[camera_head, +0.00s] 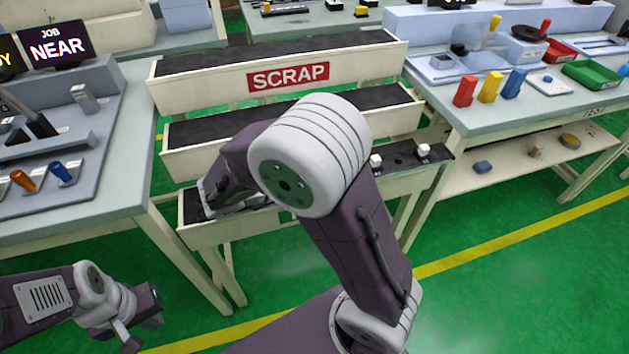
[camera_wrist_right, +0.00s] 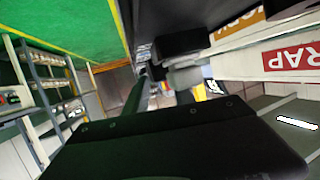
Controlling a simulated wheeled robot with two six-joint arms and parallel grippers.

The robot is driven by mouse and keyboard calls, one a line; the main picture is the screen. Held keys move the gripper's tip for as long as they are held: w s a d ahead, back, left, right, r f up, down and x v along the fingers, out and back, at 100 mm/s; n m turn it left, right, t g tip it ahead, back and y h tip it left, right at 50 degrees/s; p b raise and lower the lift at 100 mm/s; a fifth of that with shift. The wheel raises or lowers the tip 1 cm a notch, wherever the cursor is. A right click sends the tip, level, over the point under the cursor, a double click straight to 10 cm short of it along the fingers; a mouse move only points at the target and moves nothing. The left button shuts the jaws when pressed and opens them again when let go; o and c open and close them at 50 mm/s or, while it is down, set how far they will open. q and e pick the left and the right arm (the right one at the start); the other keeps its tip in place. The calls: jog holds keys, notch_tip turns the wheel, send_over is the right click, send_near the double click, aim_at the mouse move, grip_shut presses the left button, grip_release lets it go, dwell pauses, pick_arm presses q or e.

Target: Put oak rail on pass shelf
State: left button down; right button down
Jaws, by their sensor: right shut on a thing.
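A cream rack with three dark-topped tiers stands ahead; its top tier (camera_head: 200,64) bears a red SCRAP sign. My right arm hides the middle of the lower tiers, and I can read no pass label. My right gripper (camera_head: 232,203) is low at the left end of the lowest tier (camera_head: 190,238), mostly covered by my wrist. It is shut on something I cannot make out. A large dark part fills the lower right wrist view. I cannot identify the oak rail. My left gripper (camera_head: 143,328) is open and empty at the lower left, over the floor.
Small white-topped pieces (camera_head: 423,150) stand on the lowest tier's right end. A left bench (camera_head: 120,190) holds a grey fixture and a JOB NEAR screen (camera_head: 58,45). A right bench (camera_head: 500,122) holds red, yellow and blue blocks and a green tray (camera_head: 592,76). Green floor lies open in front.

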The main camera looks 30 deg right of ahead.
jog(key=w+d+f, duration=0.1)
jog(key=w+f, duration=0.1)
jog(key=w, duration=0.1)
jog(key=w+d+f, duration=0.1)
jog(key=w+f, duration=0.1)
jog(key=w, duration=0.2)
jog(key=w+d+f+b, duration=0.1)
jog(key=w+f, duration=0.1)
jog(key=w, duration=0.2)
jog(key=shift+d+f, duration=0.35)
jog(key=shift+f, duration=0.05)
notch_tip(320, 180, down, 4)
jog(key=shift+r+b, duration=0.2)
jog(key=shift+b, duration=0.35)
jog(key=shift+f, duration=0.25)
jog(key=c, duration=1.1)
grip_release()
jog(key=shift+f, duration=0.1)
jog(key=shift+o, duration=0.2)
